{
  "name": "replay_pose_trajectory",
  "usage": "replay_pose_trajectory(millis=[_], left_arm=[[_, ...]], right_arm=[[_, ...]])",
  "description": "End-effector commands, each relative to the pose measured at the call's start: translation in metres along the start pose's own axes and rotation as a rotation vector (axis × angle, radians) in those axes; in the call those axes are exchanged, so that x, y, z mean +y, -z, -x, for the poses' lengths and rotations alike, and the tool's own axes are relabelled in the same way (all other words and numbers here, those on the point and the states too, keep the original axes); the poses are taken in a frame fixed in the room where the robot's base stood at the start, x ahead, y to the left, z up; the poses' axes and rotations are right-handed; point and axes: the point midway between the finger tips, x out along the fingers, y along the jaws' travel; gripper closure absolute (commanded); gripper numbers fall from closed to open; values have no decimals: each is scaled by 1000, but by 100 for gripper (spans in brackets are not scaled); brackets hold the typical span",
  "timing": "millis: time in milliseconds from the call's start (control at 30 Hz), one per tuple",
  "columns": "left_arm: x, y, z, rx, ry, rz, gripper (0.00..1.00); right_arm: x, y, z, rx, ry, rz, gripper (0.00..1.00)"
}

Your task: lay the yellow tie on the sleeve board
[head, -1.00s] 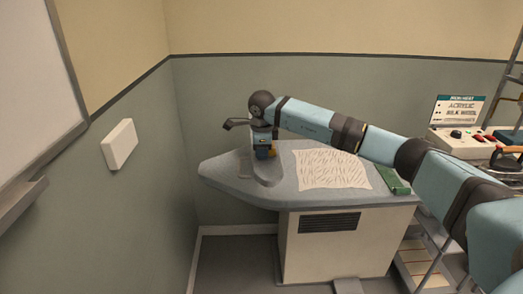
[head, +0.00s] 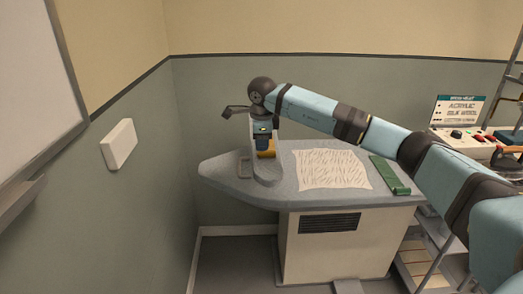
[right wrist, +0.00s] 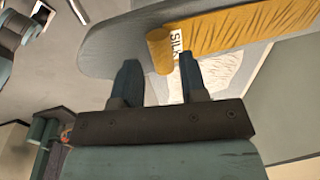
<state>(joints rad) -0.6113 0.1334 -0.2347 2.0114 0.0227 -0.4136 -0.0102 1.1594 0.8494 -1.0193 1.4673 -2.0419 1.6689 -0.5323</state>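In the right wrist view the tie (right wrist: 235,32) is a broad yellow band with a rounded end and a white "SILK" label. My right gripper (head: 262,137) is over the sleeve board, its fingers pointing down. The gripper hides part of the tie. My left gripper is not in view.
The grey ironing table (head: 225,171) holds a creased cream cloth (head: 332,169) and a green block (head: 390,175) to the right. A control box (head: 465,143) and sign (head: 459,109) stand farther right. The left wall carries a white box (head: 119,144).

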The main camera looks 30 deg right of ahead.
Motion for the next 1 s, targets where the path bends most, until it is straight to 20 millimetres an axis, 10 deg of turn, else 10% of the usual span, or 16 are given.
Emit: replay_pose_trajectory(millis=[300, 667, 833, 1000], left_arm=[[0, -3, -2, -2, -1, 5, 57], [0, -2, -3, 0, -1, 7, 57], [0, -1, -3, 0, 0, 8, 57], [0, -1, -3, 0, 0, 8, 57]], right_arm=[[0, 0, 61, -1, 1, 1, 61], [6, -8, 69, -22, -17, 9, 61], [66, -67, 18, -232, -177, 51, 61], [177, -148, -28, -608, -514, -14, 61]])
